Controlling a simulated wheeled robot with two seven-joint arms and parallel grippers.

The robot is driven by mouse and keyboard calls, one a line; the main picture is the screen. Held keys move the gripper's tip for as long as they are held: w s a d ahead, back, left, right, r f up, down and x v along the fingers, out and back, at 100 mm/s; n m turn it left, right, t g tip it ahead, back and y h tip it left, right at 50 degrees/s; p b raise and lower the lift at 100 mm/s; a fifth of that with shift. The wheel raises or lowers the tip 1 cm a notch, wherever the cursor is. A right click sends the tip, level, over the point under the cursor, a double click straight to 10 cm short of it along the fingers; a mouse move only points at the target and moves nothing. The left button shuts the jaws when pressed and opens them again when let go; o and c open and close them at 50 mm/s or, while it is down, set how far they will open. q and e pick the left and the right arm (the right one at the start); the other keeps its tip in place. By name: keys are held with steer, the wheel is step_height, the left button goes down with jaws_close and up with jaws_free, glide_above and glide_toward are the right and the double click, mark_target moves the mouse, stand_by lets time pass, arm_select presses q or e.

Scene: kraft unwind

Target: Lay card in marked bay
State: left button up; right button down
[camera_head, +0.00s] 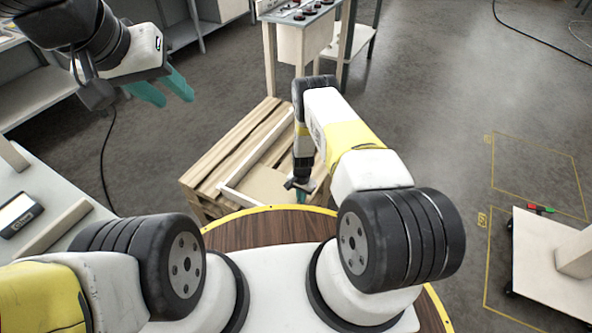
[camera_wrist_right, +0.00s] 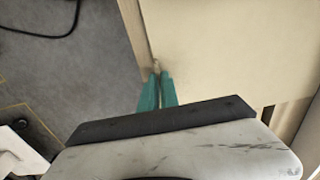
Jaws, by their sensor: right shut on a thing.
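The card (camera_head: 265,187) is a pale tan sheet on a wooden pallet stand just in front of me. In the right wrist view the card (camera_wrist_right: 215,60) appears as a broad cream panel. My right gripper (camera_head: 301,198) is low at its right side. In the wrist view the right gripper's teal fingers (camera_wrist_right: 157,76) are close together at the card's edge, shut on it; the exact grip is partly hidden. My left gripper (camera_head: 176,99) is raised at upper left, fingers apart and empty. Yellow outlined bays (camera_head: 538,158) are marked on the floor at right.
A pale cart (camera_head: 545,265) with red and green parts stands over the nearer yellow outline. A wooden pallet stand (camera_head: 215,172) is directly ahead. A table with dark round parts (camera_head: 300,12) stands behind it. A workbench (camera_head: 75,190) is at left. Floor between pallet and bays is clear.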

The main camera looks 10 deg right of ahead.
steer(key=shift+f, duration=0.1)
stand_by(0.6)
steer(key=c, duration=1.5)
jaws_free()
